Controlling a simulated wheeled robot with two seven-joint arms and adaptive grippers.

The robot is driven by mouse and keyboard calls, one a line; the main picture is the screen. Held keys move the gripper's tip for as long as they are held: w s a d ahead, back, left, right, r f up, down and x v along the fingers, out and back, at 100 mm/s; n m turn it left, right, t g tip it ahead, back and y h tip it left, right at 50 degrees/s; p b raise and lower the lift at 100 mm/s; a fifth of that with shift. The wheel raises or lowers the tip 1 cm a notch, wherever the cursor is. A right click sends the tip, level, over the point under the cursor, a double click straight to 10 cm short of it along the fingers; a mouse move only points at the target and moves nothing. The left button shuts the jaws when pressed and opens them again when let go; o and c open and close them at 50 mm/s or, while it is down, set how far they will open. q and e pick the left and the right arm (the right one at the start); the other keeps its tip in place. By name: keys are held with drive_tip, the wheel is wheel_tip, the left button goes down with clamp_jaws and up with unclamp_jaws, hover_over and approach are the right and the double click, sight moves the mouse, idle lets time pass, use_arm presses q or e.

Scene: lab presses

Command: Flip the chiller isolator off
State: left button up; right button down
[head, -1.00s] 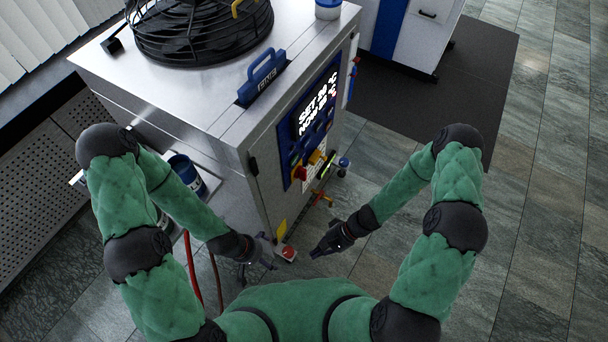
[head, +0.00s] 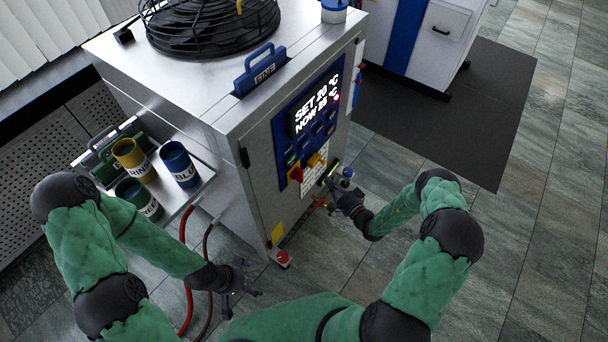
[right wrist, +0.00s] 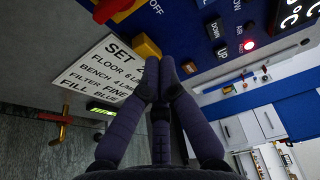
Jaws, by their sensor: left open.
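The chiller is the steel cabinet (head: 215,110) with a blue control panel (head: 283,132) on its front. A red handle (head: 296,174) and a yellow knob (head: 316,160) sit low on that panel; the frames do not clearly label which is the isolator. In the right wrist view the red handle (right wrist: 112,9) is at the top left, near the word OFF, with the yellow knob (right wrist: 146,46) below. My right gripper (right wrist: 160,72) has its fingertips together, just in front of the yellow knob; contact is unclear. My left gripper (head: 246,283) is open and empty, low beside the cabinet.
A side shelf (head: 190,190) holds yellow, blue and green cups. Red hoses (head: 187,265) hang below it. A valve with a red handle (right wrist: 64,120) sticks out below the label plate (right wrist: 105,72).

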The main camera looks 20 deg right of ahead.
sight(299, 175)
drive_tip(key=shift+d, duration=0.2)
drive_tip(key=shift+w, duration=0.1)
drive_tip(key=b+x, duration=0.3)
drive_tip(key=x, duration=0.7)
drive_tip(key=shift+w+a+f, duration=0.1)
drive_tip(key=shift+w+f, duration=0.05)
drive_tip(key=shift+s+a+b, duration=0.4)
drive_tip(key=shift+s+a, duration=1)
drive_tip(key=shift+a, duration=0.05)
drive_tip(key=shift+s+a+r+n+t, duration=0.1)
drive_tip(key=shift+r+n+t, duration=0.1)
drive_tip(key=shift+n, duration=0.45)
drive_tip(key=shift+s+a+r+n+t, duration=0.1)
drive_tip(key=shift+r+n+t, duration=0.1)
drive_tip(key=shift+n, duration=0.45)
